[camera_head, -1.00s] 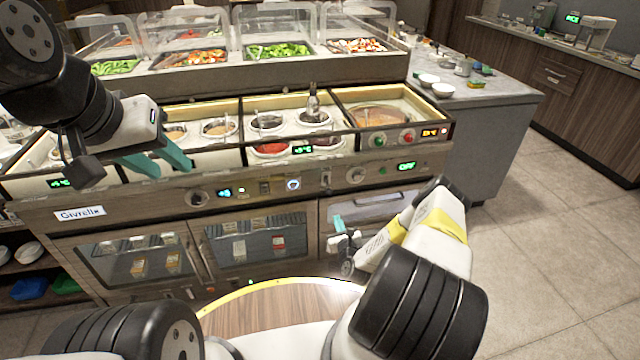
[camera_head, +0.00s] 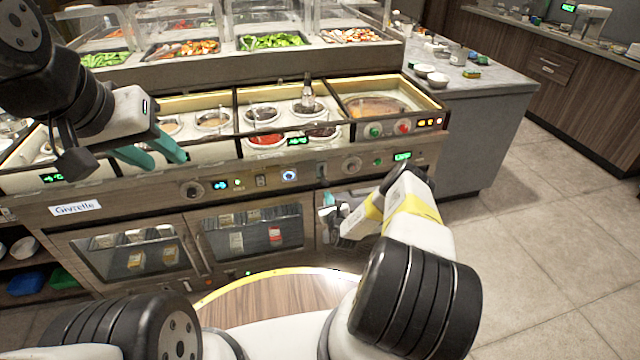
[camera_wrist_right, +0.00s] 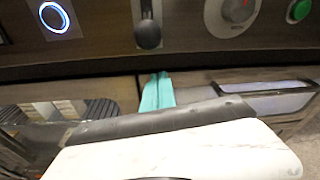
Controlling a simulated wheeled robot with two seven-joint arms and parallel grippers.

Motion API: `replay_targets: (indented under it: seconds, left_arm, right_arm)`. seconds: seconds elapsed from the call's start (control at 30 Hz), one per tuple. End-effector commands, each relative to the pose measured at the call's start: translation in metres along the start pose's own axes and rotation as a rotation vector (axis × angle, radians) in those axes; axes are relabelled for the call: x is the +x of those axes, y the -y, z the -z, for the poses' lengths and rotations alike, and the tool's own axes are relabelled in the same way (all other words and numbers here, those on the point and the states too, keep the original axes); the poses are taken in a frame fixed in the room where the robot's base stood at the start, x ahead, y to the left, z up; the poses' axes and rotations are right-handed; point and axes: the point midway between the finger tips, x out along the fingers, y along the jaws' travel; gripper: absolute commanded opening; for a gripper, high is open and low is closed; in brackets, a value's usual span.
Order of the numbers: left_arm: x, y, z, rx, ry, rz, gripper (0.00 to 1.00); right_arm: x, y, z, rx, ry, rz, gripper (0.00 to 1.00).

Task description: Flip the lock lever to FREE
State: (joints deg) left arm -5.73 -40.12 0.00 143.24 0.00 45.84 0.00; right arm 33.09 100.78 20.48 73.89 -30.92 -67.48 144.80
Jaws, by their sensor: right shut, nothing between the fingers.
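A small dark lever (camera_wrist_right: 148,33) hangs down on a pale plate on the counter's front panel in the right wrist view; I take it for the lock lever. No FREE marking is readable. In the head view the lever (camera_head: 322,171) is tiny, between the blue-lit button and a round knob. My right gripper (camera_wrist_right: 160,76) has its teal fingers together and empty, just below the lever and apart from it in the picture. In the head view the right gripper (camera_head: 327,200) is partly hidden by its own wrist. My left gripper (camera_head: 160,158) is open and empty over the counter's left part.
A blue-ringed button (camera_wrist_right: 54,17) is left of the lever; a round knob (camera_wrist_right: 238,10) and a green button (camera_wrist_right: 298,10) are to its right. Sauce wells (camera_head: 266,140) sit above the panel, glass-fronted drawers (camera_head: 253,235) below. Floor (camera_head: 540,240) at the right is clear.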

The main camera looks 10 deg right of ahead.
Motion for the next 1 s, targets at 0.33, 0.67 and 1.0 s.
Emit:
replay_targets:
  seconds: [0.33, 0.67, 1.0]
  left_arm:
    - [0.0, 0.0, 0.0, 0.0, 0.0, 0.0, 0.36]
    - [0.0, 0.0, 0.0, 0.0, 0.0, 0.0, 0.36]
    - [0.0, 0.0, 0.0, 0.0, 0.0, 0.0, 0.36]
  right_arm:
    - [-0.012, 0.001, -0.032, 0.0, 0.0, -0.001, 0.0]
    - [-0.014, 0.001, -0.035, 0.0, -0.001, 0.0, 0.0]
    - [-0.016, 0.002, -0.038, -0.002, -0.041, -0.007, 0.0]
